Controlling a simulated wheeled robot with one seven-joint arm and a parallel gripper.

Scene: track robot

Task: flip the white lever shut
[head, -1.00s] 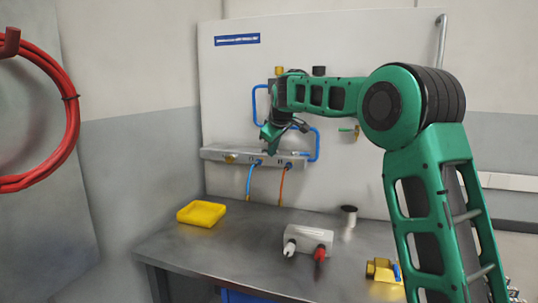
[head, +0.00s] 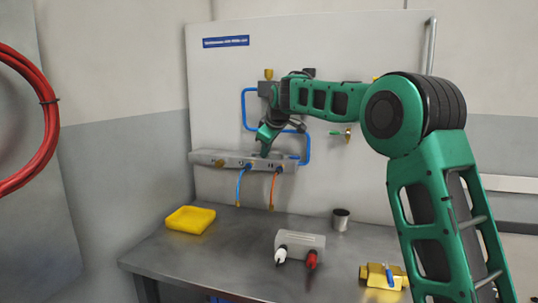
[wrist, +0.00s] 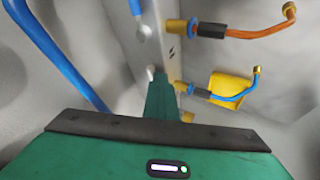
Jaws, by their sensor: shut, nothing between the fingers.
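A grey manifold bar (head: 208,158) is fixed to the pale panel, with a blue hose and an orange hose below it. My gripper (head: 265,148) points down at the bar's top, just right of the blue hose fitting. Its fingers (wrist: 161,82) are shut and empty in the wrist view. A small white lever tip (wrist: 150,72) shows right beside the fingertips; I cannot tell whether they touch. Another pale lever tip (wrist: 144,31) sits farther along the bar. The levers are too small to make out in the head view.
A grey block (head: 302,240) with white and red handles stands on the bench. A yellow tray (head: 190,219), a metal cup (head: 340,219) and a brass valve (head: 384,275) are also there. Blue pipe (head: 309,147) runs on the panel close to my gripper.

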